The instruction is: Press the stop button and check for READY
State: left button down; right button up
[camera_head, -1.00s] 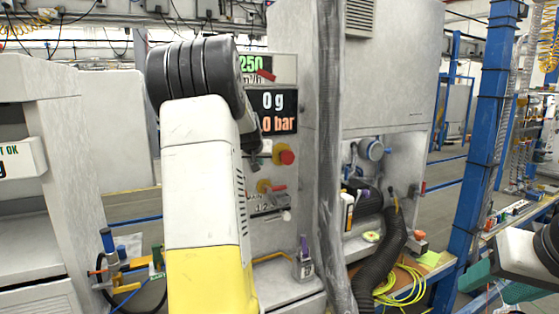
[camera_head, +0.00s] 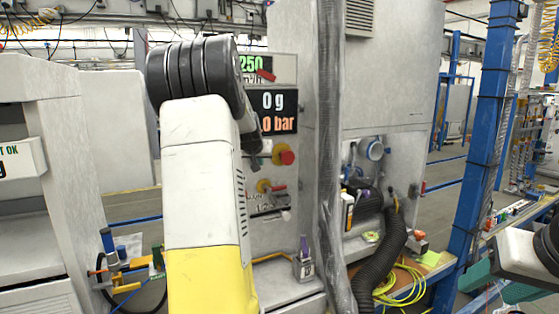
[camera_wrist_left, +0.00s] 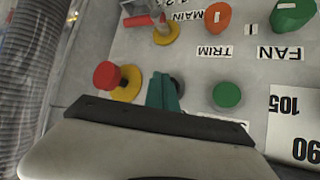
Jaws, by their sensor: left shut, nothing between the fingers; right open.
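A red mushroom button on a yellow base (camera_wrist_left: 107,76) sits left of my left gripper (camera_wrist_left: 164,88) in the left wrist view. My left gripper is shut and empty, its teal fingertips close to the panel; contact cannot be told. A green button (camera_wrist_left: 227,94) is to their right, and a dark round part (camera_wrist_left: 179,86) is partly hidden behind them. In the head view the red button (camera_head: 287,157) shows below the display (camera_head: 273,112), which reads "0 g" and "0 bar", partly covered by my arm. I see no READY text. My right gripper (camera_head: 497,286) is open at the right edge.
A red-handled lever on a yellow base (camera_wrist_left: 165,32) and the fan knob (camera_wrist_left: 292,14) sit on the same panel. A wrapped vertical column (camera_head: 330,150) stands right of it. A black hose (camera_head: 378,268) and yellow cable (camera_head: 405,283) lie at lower right.

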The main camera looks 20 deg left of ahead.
pick_arm(q)
jog(key=shift+a, duration=0.1)
jog(key=shift+w+a, duration=0.2)
jog(key=shift+w, duration=0.05)
dwell(0.3)
jog(key=shift+w+a, duration=0.3)
jog(key=shift+a, duration=0.1)
dwell(0.6)
dwell(0.4)
jog(key=shift+s+d, duration=0.55)
jog(key=shift+d, duration=0.15)
jog(key=s+d, duration=0.3)
jog(key=shift+s+d, duration=0.15)
jog(key=shift+d, duration=0.25)
dwell(0.6)
